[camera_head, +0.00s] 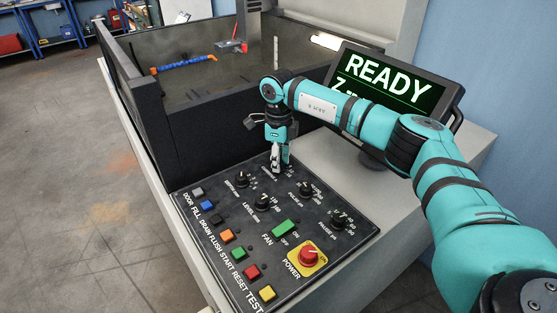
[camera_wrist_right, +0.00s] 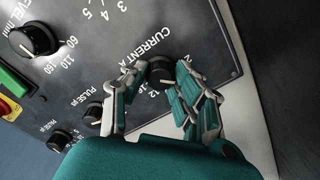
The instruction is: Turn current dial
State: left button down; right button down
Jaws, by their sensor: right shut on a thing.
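The current dial (camera_wrist_right: 160,71) is a small black knob with a pale pointer line, under the "CURRENT A" lettering in the right wrist view. My right gripper (camera_head: 279,166) reaches down to the far edge of the black control panel (camera_head: 352,240). In the wrist view its teal and grey fingers (camera_wrist_right: 162,76) stand on both sides of the dial and are shut on it. In the head view the fingers hide the dial. Part of the dial's scale is covered by the fingers. My left gripper is not in view.
Other black knobs sit close by, including the level knob (camera_head: 262,203) and a pulse knob (camera_head: 306,189). A red power knob (camera_head: 309,255), a green fan switch (camera_head: 283,229) and several coloured buttons are nearer. A "READY" screen (camera_head: 388,86) and a dark tank wall (camera_head: 215,128) stand behind.

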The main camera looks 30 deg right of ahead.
jog(key=shift+w+r, duration=0.1)
jog(key=shift+r, duration=0.05)
jog(key=c, duration=1)
grip_release()
notch_tip(320, 180, up, 12)
jog(key=shift+f, duration=0.1)
